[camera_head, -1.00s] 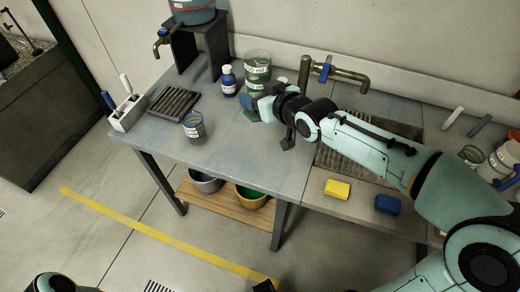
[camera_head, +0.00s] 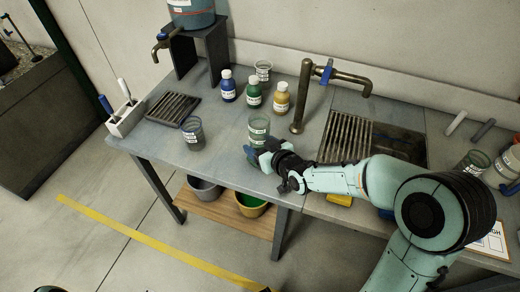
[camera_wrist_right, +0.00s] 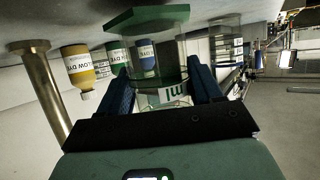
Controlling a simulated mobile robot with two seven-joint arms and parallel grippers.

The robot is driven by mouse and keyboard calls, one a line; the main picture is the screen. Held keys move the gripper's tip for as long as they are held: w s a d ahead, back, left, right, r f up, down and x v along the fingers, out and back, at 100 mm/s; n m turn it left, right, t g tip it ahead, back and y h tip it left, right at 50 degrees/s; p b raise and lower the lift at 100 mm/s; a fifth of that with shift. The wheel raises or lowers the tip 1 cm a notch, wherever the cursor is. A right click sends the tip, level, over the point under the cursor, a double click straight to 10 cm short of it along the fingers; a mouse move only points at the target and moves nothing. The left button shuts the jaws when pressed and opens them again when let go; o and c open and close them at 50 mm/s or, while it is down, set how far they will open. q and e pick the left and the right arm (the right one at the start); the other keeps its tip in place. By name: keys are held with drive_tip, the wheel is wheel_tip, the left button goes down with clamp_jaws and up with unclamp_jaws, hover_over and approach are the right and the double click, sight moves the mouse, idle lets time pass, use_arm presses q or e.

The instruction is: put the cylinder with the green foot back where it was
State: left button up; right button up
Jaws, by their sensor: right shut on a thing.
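The cylinder with the green foot is a clear, labelled vessel (camera_head: 259,128) near the front of the table in the head view. My right gripper (camera_head: 257,154) is shut on it from the front right. In the right wrist view, which is upside down, the cylinder (camera_wrist_right: 163,70) stands between the two blue fingers of the gripper (camera_wrist_right: 164,88), and its green foot (camera_wrist_right: 148,18) points down toward the tabletop. In the head view the gripper hides the foot. I cannot tell whether the foot touches the table.
Blue (camera_head: 228,86), green (camera_head: 253,95) and yellow (camera_head: 281,98) bottles stand behind the cylinder. A small beaker (camera_head: 263,70) is at the back, and a grey beaker (camera_head: 193,133) is to the left. A tap (camera_head: 299,100) rises to the right. The tabletop (camera_head: 222,150) between the beaker and cylinder is clear.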

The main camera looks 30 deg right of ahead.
drive_tip(key=shift+f, duration=0.8)
drive_tip(key=shift+f, duration=0.15)
drive_tip(key=o, duration=1.3)
drive_tip(key=shift+c, duration=0.2)
